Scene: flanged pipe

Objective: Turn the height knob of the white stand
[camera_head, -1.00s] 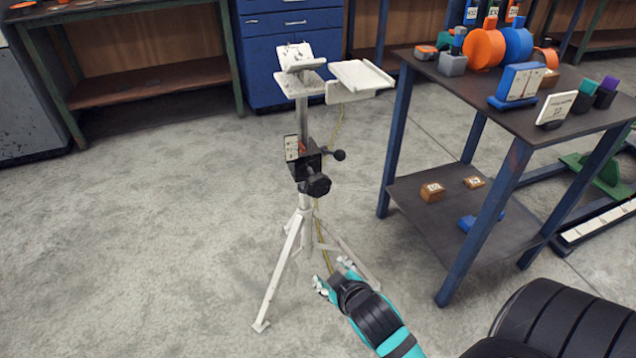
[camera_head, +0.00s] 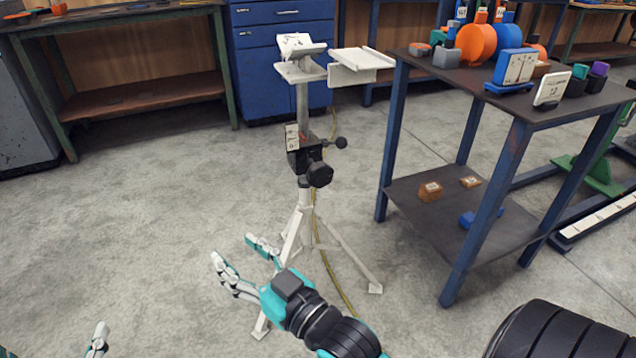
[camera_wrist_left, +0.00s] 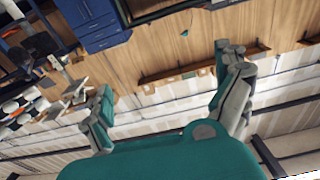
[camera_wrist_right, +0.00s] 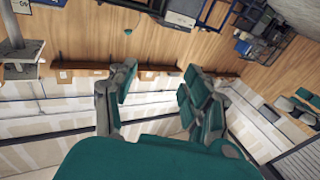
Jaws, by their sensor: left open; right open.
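The white stand (camera_head: 303,105) stands upright on tripod legs in the middle of the head view. A large black knob (camera_head: 319,174) sits at its collar, and a smaller black ball-ended handle (camera_head: 341,143) sticks out to the right above it. I cannot tell which one sets the height. My right gripper (camera_head: 234,250) is open and empty, low and to the left of the stand, apart from both knobs. Its forearm hides part of the stand's front leg. My left gripper (camera_wrist_left: 162,70) is open and empty; only its fingertips show at the head view's bottom left.
A blue-legged table (camera_head: 455,92) with a lower shelf (camera_head: 450,225) stands right of the stand, bearing blocks and orange and blue discs. A yellow cord (camera_head: 330,275) runs down behind the stand. A blue cabinet (camera_head: 282,65) is behind. The floor to the left is clear.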

